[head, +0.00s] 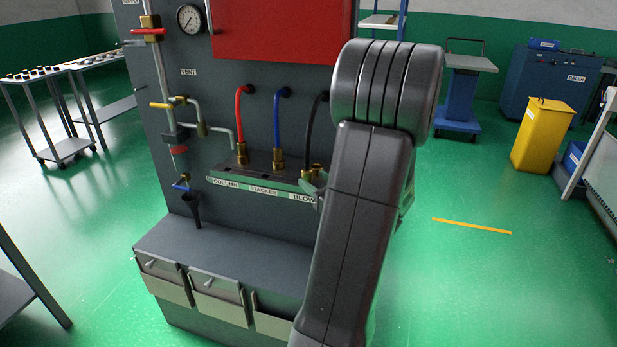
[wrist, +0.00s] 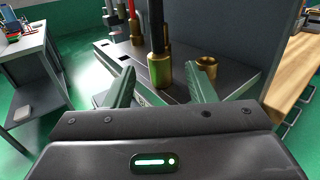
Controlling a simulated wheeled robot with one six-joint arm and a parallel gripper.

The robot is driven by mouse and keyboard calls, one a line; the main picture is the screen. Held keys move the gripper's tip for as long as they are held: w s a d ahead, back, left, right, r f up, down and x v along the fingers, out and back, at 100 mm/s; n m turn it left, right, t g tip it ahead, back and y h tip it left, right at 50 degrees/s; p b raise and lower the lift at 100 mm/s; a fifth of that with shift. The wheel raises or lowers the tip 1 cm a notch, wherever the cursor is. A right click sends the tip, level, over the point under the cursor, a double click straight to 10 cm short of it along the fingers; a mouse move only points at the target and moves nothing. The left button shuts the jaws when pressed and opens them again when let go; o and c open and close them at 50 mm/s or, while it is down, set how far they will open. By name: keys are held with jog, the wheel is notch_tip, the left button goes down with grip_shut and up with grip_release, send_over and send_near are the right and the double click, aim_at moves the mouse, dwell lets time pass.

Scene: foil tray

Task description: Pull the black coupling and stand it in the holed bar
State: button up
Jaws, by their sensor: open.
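The black hose (head: 311,125) runs down from the panel to brass fittings (head: 304,172) beside my arm. In the wrist view the black coupling (wrist: 159,70), a brass body under a black hose, stands upright between the green fingers of my gripper (wrist: 160,82). The fingers are open on either side, and a gap shows on both sides of it. A second brass fitting (wrist: 206,66) with an open top and no hose stands to its right. The couplings sit on a dark bar (head: 262,180) with labels on its front.
Red (head: 238,115) and blue (head: 277,120) hoses on brass couplings stand left of the black one. The grey panel (head: 300,90) rises behind. Below is a ledge (head: 230,255) with a black funnel (head: 193,208) above it. Valves and pipes are at left.

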aim_at(309, 171)
jog(key=v, duration=0.9)
jog(key=shift+s+d+b, duration=0.15)
jog(key=shift+s+b, duration=0.05)
jog(key=shift+b, duration=0.1)
jog(key=p+x, duration=0.1)
jog(key=x, duration=1.3)
jog(key=shift+r+p, duration=0.5)
jog(key=shift+p, duration=0.25)
jog(key=shift+s+r, duration=0.1)
jog(key=shift+r, duration=0.2)
jog(key=shift+f, duration=0.15)
